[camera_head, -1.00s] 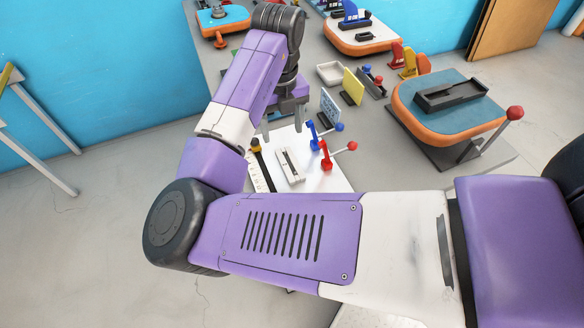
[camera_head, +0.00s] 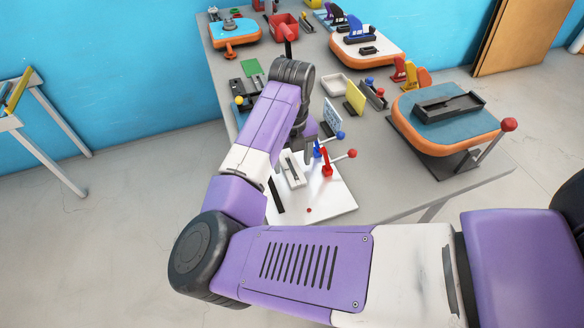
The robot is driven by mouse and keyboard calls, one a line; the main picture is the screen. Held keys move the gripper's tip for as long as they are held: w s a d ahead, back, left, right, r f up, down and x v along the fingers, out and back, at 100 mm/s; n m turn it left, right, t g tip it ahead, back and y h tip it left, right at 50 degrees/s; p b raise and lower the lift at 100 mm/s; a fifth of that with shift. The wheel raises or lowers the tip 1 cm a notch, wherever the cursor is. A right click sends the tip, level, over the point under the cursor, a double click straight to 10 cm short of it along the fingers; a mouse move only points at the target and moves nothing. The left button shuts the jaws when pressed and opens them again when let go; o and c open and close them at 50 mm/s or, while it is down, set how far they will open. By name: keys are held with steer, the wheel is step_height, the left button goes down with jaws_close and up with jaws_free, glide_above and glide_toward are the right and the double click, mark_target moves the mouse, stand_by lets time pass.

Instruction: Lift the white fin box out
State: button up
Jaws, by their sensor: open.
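The white fin box (camera_head: 292,173) is a small pale block with a dark slot. It sits on a white board (camera_head: 325,197) at the near end of the grey table. My gripper (camera_head: 297,156) points down at the far end of the box, and my arm partly covers this area. The gripper is open, with one grey finger showing clearly beside the box. I cannot tell whether the fingers touch it.
A red-knobbed lever (camera_head: 328,162) and a blue-knobbed lever (camera_head: 339,137) stand close on the right. An orange-rimmed board (camera_head: 440,138) with a black box stands farther right.

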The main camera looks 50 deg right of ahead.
steer(key=shift+f, duration=0.95)
jaws_close()
steer(key=shift+r, duration=0.2)
